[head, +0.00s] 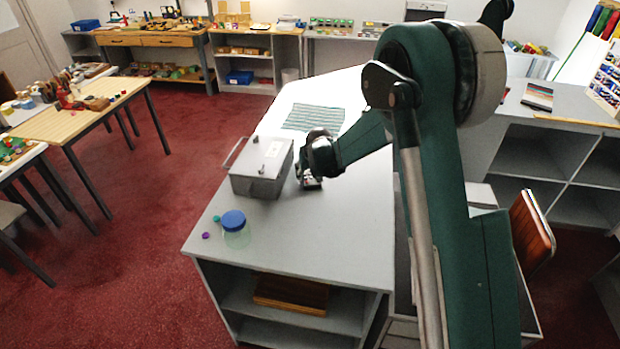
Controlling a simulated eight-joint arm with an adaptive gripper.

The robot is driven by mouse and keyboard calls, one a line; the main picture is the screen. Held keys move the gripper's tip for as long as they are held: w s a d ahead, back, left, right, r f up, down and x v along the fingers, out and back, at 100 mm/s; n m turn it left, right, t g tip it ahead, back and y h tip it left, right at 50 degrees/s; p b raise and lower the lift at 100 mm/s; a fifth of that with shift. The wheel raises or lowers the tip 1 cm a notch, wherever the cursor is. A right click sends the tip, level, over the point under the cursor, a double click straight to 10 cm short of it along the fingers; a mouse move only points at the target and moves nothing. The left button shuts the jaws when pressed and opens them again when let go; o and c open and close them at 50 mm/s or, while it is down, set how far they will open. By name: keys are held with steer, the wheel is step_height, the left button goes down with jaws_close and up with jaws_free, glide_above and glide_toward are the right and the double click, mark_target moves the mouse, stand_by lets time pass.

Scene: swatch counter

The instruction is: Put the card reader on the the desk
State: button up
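My gripper (308,172) is low over the grey counter (330,235), just right of a grey metal box. A small dark item (313,184) with pale and greenish patches shows at the fingertips; it may be the card reader, but it is too small and too covered to be sure. I cannot tell whether the fingers are closed on it or whether it touches the counter. The counter top is the desk-like surface nearest me.
The grey box (262,170) with a handle is close beside the gripper. A clear jar with a blue lid (233,219) and small teal and purple bits are near the front left corner. A striped sheet (314,117) lies farther back. The counter's front right is clear.

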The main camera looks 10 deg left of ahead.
mark_target(310, 176)
steer(key=shift+r, duration=0.1)
steer(key=shift+c, duration=0.5)
step_height(310, 176, up, 10)
stand_by(0.4)
stand_by(0.5)
